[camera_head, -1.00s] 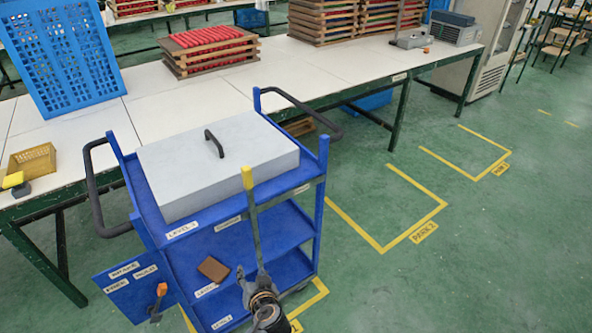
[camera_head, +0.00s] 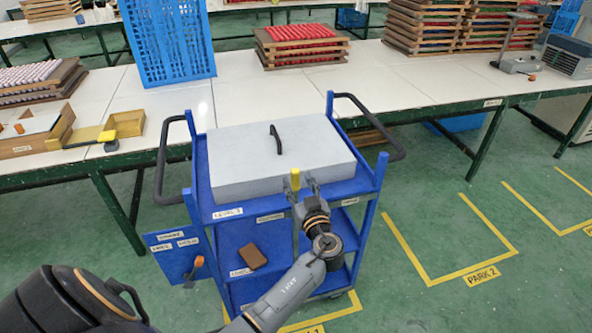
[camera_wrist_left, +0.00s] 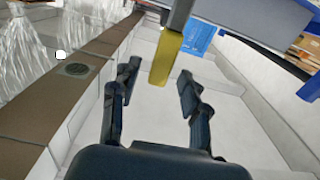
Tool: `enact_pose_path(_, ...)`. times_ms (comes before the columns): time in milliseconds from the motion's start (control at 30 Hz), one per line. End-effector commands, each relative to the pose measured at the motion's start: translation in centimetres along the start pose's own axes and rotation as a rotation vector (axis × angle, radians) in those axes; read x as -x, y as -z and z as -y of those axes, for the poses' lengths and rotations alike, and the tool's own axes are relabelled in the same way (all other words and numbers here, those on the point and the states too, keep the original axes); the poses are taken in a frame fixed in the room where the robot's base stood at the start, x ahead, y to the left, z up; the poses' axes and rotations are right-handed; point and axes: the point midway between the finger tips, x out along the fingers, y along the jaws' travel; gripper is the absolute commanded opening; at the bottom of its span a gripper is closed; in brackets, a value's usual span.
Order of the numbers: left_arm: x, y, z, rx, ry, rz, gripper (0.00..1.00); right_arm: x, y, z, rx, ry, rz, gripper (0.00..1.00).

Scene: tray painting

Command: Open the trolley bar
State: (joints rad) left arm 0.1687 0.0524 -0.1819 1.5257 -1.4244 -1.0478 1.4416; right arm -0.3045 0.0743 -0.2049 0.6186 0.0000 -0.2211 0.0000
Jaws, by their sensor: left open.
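The trolley bar shows its yellow end (camera_head: 295,179) at the front of the blue trolley (camera_head: 229,214), in front of the large grey box on top. The rest of the bar is mostly hidden behind my left gripper and arm. My left gripper (camera_head: 308,186) is right at the yellow end, its fingers apart. In the left wrist view the yellow end (camera_wrist_left: 167,58) stands between and slightly beyond the open fingertips (camera_wrist_left: 157,76), with no clear contact. My right gripper is not in view.
The grey box (camera_head: 240,150) with a black handle covers the trolley top. A brown block (camera_head: 252,256) lies on a lower shelf. A long white table (camera_head: 375,72) stands behind, with wooden trays and a blue crate (camera_head: 168,40).

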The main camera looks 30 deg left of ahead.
Motion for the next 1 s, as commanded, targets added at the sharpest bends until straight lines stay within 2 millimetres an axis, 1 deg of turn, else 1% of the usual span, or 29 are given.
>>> enact_pose_path(33,-0.9,0.3,0.1,-0.002,0.002,-0.001,0.45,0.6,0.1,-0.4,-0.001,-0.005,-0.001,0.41)
enact_pose_path(100,-1.9,0.3,0.0,-0.003,0.001,-0.002,0.45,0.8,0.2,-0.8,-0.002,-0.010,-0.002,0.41)
enact_pose_path(233,-3.0,0.1,0.0,-0.002,0.001,-0.001,0.45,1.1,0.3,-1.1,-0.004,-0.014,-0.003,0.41)
enact_pose_path(367,-3.5,0.0,0.1,0.000,0.001,0.000,0.45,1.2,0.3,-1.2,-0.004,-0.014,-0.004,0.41)
enact_pose_path(600,-3.5,-0.1,0.1,0.000,0.000,0.001,0.45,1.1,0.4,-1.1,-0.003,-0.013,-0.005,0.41)
enact_pose_path(767,-3.5,-0.1,0.0,0.000,0.000,0.001,0.13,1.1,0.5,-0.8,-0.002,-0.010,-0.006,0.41)
enact_pose_path(800,-3.5,-0.1,0.0,0.000,0.000,0.001,0.05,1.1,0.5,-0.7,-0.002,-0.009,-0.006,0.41)
enact_pose_path(833,-3.5,-0.1,0.0,-0.001,0.000,0.001,0.00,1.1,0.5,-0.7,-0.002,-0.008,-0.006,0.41)
enact_pose_path(1000,-3.5,-0.1,0.0,-0.001,0.000,0.001,0.00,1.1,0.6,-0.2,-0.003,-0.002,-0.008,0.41)
